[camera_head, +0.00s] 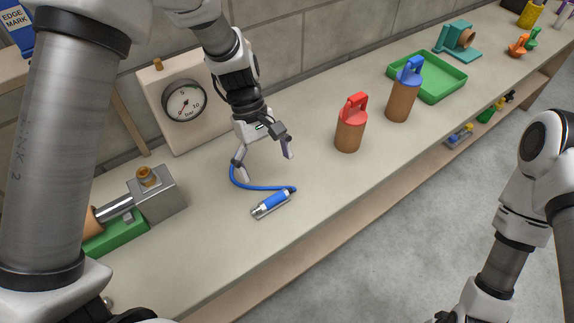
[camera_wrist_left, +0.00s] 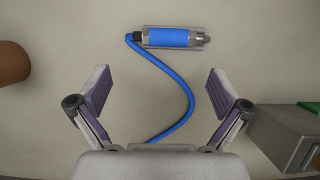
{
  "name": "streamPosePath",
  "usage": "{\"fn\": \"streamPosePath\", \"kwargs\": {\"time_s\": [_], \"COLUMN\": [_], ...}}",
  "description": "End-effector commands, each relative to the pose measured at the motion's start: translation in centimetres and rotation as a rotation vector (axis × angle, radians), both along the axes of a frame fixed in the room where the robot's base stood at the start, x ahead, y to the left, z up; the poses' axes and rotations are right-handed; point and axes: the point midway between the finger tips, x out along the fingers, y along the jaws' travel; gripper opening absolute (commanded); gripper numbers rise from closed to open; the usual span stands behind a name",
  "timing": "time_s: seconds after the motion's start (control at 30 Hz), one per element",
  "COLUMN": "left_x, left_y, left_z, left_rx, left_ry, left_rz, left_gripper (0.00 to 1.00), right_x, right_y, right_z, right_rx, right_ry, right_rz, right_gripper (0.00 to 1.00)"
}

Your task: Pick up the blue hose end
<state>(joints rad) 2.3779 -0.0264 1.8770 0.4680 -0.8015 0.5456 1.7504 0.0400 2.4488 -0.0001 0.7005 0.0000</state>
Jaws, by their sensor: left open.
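The blue hose end (camera_head: 271,204) is a short blue cylinder with a metal tip, lying in a small grey cradle on the bench. A thin blue hose (camera_head: 257,187) curves from it back beneath my left gripper. My left gripper (camera_head: 265,160) is open and empty above the bench, behind the hose end. In the left wrist view the hose end (camera_wrist_left: 173,37) lies beyond the fingertips, and the hose (camera_wrist_left: 184,92) runs between the open fingers (camera_wrist_left: 161,92). My right arm shows at the right edge of the head view; its gripper is not clearly visible.
A pressure gauge (camera_head: 184,101) stands at the wall. A grey block (camera_head: 160,194) with a metal cylinder on a green base stands left. Red-topped (camera_head: 349,134) and blue-topped (camera_head: 401,101) canisters and a green tray (camera_head: 449,88) stand right. The bench around the hose end is clear.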

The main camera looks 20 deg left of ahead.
Motion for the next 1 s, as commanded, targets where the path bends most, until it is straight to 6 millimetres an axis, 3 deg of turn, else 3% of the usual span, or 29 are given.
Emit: {"fn": "streamPosePath", "kwargs": {"time_s": [0.5, 0.7, 0.73, 0.8, 0.87, 1.0], "left_x": [-2.1, -2.1, -2.1, -2.1, -2.1, -2.1], "left_y": [-2.7, -2.8, -2.8, -2.8, -2.8, -2.8], "left_z": [-6.6, -6.9, -6.9, -6.9, -6.9, -7.0], "left_rx": [0.000, 0.001, 0.001, 0.001, 0.000, 0.001], "left_ry": [0.003, 0.001, 0.001, 0.001, 0.002, 0.003], "left_rz": [-0.001, 0.000, 0.000, 0.000, 0.001, 0.000], "left_gripper": [1.00, 1.00, 0.96, 0.72, 0.54, 0.52], "right_x": [-0.1, -0.1, -0.1, -0.1, -0.1, -0.1], "right_y": [0.0, 0.0, 0.0, 0.0, 0.0, 0.0], "right_z": [1.1, 1.0, 1.0, 1.0, 1.0, 1.0], "right_rx": [0.000, 0.000, 0.000, 0.000, 0.000, 0.000], "right_ry": [0.002, 0.002, 0.002, 0.002, 0.002, 0.002], "right_rz": [0.000, 0.000, 0.000, 0.000, 0.000, 0.000], "right_gripper": [0.40, 0.40, 0.40, 0.40, 0.40, 0.40]}}
